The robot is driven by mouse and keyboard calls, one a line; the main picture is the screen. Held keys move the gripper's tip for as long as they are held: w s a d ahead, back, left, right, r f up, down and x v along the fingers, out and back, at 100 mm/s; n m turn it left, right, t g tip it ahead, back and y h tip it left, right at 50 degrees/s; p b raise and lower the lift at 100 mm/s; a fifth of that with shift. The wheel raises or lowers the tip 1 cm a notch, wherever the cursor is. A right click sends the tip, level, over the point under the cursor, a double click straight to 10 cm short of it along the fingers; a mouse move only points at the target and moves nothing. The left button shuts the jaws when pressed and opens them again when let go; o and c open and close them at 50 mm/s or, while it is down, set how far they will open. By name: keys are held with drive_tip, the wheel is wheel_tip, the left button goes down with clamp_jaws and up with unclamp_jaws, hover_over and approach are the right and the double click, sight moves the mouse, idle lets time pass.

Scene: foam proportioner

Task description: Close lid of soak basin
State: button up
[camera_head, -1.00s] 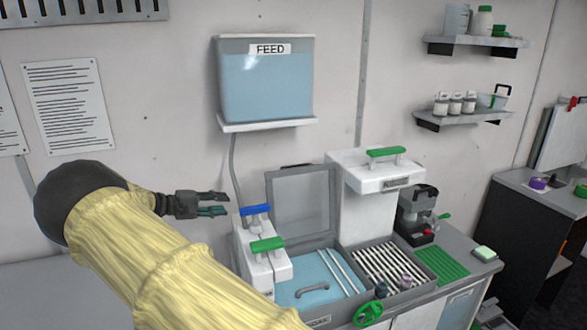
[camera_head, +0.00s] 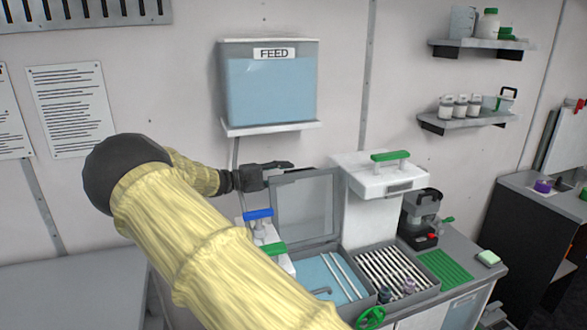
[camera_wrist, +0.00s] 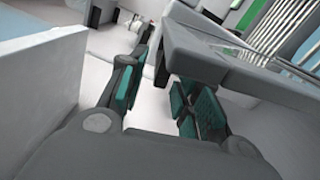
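The soak basin (camera_head: 322,272) holds blue liquid and two white rods, with a grey handle low in it, partly behind my arm. Its lid (camera_head: 305,208), a grey-framed clear panel, stands upright at the basin's back edge, so the basin is open. My gripper (camera_head: 278,167) is at the lid's top left corner, at or just behind its top edge; I cannot tell if it touches. In the wrist view, the gripper (camera_wrist: 158,97) has its two green-padded fingers apart with nothing between them. A grey frame edge, probably the lid (camera_wrist: 200,55), passes close to the right finger.
Blue (camera_head: 257,214) and green (camera_head: 272,249) valve handles stand left of the basin. A white housing with a green handle (camera_head: 390,156) stands right of the lid. The FEED tank (camera_head: 268,95) hangs on the wall above. A slotted rack (camera_head: 432,283) adjoins the basin.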

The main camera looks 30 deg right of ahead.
sight(295, 171)
drive_tip(key=shift+p+x, duration=0.65)
drive_tip(key=shift+x, duration=1.25)
clamp_jaws()
